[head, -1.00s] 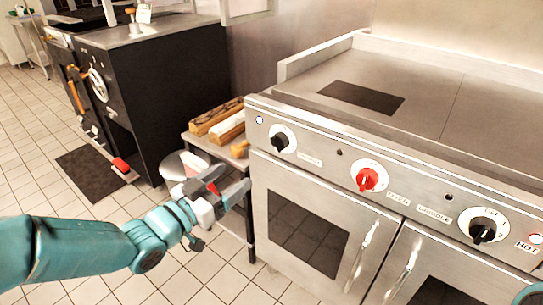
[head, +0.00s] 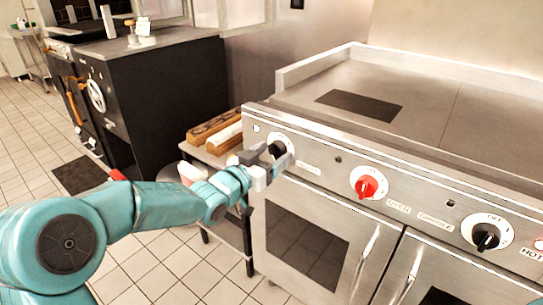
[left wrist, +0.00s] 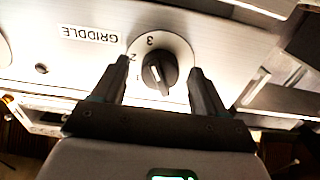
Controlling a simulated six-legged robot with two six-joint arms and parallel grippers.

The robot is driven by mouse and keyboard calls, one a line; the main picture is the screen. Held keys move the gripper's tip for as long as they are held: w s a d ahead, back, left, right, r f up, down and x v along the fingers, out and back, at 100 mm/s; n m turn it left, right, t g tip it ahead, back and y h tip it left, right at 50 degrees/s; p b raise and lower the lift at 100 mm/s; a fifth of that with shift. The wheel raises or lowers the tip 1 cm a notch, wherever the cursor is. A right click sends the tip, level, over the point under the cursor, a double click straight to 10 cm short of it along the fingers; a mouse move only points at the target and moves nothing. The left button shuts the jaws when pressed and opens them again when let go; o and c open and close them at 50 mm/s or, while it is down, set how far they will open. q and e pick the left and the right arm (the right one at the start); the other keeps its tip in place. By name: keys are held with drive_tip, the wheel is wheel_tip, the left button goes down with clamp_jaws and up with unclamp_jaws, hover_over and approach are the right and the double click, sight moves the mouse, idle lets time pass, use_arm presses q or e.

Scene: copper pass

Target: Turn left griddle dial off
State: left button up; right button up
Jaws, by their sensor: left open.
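The left griddle dial (left wrist: 160,72) is a black knob on a round white plate marked with numbers, with a GRIDDLE label beside it in the left wrist view. In the head view the dial (head: 277,149) is partly covered by my gripper at the left end of the steel front panel. My left gripper (left wrist: 158,85) is open, with one finger on either side of the knob; I cannot tell whether they touch it. It also shows in the head view (head: 263,163). My right gripper is not in view.
A red oven dial (head: 367,187) and a second black griddle dial (head: 486,236) sit further right on the panel. The flat griddle top (head: 430,95) lies above. A low side table with wooden blocks (head: 214,131) stands close to my left arm.

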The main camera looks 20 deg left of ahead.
use_arm(q)
drive_tip(key=shift+w, duration=0.15)
drive_tip(key=c, duration=1.1)
drive_tip(key=shift+o, duration=0.2)
